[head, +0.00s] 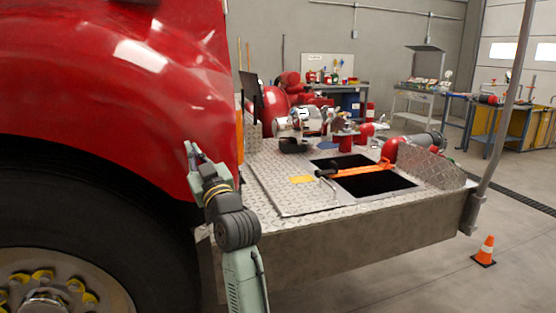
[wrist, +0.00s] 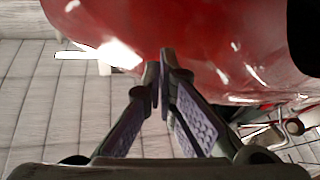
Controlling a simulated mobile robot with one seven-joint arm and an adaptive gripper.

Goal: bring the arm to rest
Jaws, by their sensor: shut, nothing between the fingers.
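My gripper (head: 191,150) is raised beside the red fender of the truck, at the left end of the diamond-plate bumper in the head view. In the wrist view its two fingers (wrist: 161,75) meet at the tips, with nothing between them. My arm rises from the bottom of the head view, in front of the bumper's left corner. The red body (wrist: 180,30) fills the top of the wrist view behind the fingertips. I cannot tell how far the fingertips are from it.
The truck's tyre (head: 110,210) is at the left. An orange cone (head: 486,251) stands on clear floor at the right. Workbenches are behind.

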